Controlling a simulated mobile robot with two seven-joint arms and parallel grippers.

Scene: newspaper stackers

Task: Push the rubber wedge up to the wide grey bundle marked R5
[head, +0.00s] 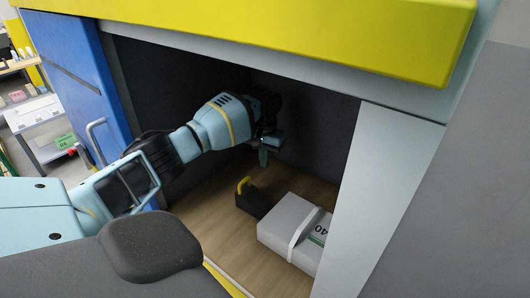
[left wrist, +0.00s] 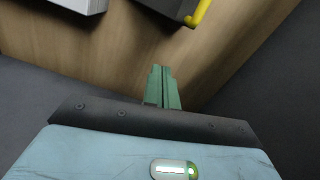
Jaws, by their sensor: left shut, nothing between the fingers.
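The black rubber wedge (head: 254,203) with a yellow handle lies on the wooden floor of the bay. A grey bundle (head: 287,220) with a pale strap lies just right of it; its label seems to read 40, and I see no R5. In the left wrist view, a strip of floor shows between the wedge (left wrist: 166,7) and the bundle (left wrist: 80,4). My left gripper (head: 264,158) is shut and empty, beyond the wedge in the head view. Its green fingers (left wrist: 161,88) point toward the wedge side in the left wrist view. My right gripper is out of view.
Dark walls (head: 180,85) enclose the bay at the back and sides. A yellow beam (head: 290,35) crosses above the opening, and a pale post (head: 372,195) stands at its right. A blue door (head: 75,75) with a handle is at left. Floor left of the wedge is clear.

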